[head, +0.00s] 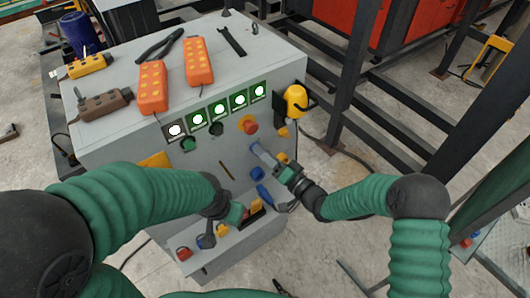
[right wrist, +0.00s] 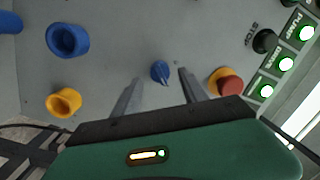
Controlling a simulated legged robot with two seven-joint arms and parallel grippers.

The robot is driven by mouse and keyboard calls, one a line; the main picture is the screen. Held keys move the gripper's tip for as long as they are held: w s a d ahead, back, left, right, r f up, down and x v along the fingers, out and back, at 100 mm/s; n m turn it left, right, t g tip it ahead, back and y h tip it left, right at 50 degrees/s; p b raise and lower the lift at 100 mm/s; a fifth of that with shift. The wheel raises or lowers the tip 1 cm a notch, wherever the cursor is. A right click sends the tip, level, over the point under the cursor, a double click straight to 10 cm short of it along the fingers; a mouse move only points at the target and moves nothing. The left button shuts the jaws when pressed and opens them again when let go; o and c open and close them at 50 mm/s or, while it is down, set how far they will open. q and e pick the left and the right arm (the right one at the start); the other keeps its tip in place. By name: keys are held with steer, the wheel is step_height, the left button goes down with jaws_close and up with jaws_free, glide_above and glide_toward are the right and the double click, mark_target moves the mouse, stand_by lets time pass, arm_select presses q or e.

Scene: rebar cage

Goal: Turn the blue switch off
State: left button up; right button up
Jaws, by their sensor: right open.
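The blue switch (right wrist: 160,71) is a small round knob with a pointer on the grey panel. In the right wrist view it sits between the two fingers of my right gripper (right wrist: 157,88), which is open, with a gap on both sides. In the head view my right gripper (head: 262,152) is at the panel below the red button and largely hides the switch. My left gripper (head: 222,218) hangs low in front of the cabinet, near its bottom ledge; its fingers are not clear.
A red button on a yellow base (right wrist: 228,84) is right of the fingers. A blue socket (right wrist: 68,40) and a yellow socket (right wrist: 63,102) are to the left. Lit green indicators (head: 240,100) line the cabinet's upper edge. Orange pendants (head: 198,62) lie on top.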

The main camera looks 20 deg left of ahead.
steer(key=shift+w+a+f, duration=0.1)
steer(key=shift+a, duration=0.35)
steer(key=shift+w+a+f, duration=0.1)
steer(key=shift+a, duration=0.35)
steer(key=shift+d+r, duration=0.1)
steer(key=shift+d, duration=0.35)
steer(key=c, duration=0.8)
arm_select(q)
steer(key=shift+a, duration=0.3)
arm_select(e)
jaws_close()
steer(key=shift+s, duration=0.1)
